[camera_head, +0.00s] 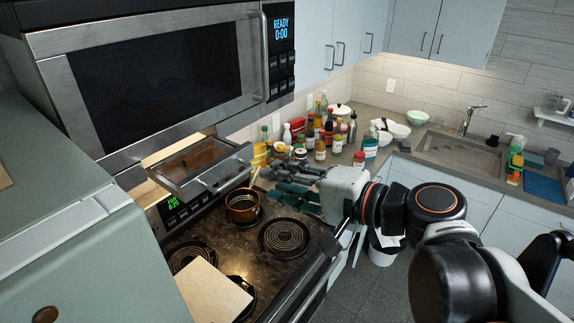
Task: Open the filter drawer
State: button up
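The filter drawer (190,166) is a shallow grey metal tray below the microwave (150,75). It sticks out from the underside, with a brownish inside and a bar handle (222,172) along its front. My gripper (268,183) is to the right of the drawer front, above the stove's right side, with its fingers pointing left. The fingertips look close to the front's right end but not around the handle. Whether they touch anything, and how far apart the fingers are, is unclear at this angle.
A copper-coloured pot (243,206) stands on the coil stove (225,245) below the drawer. A pale board (212,292) lies at the stove's front. Several bottles (320,140) crowd the counter behind my gripper. A greenish cabinet (70,240) fills the left foreground.

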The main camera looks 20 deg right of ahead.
jog(key=shift+p+v, duration=1.5)
jog(key=shift+v, duration=1.35)
jog(key=shift+w+d, duration=0.1)
jog(key=shift+d, duration=0.1)
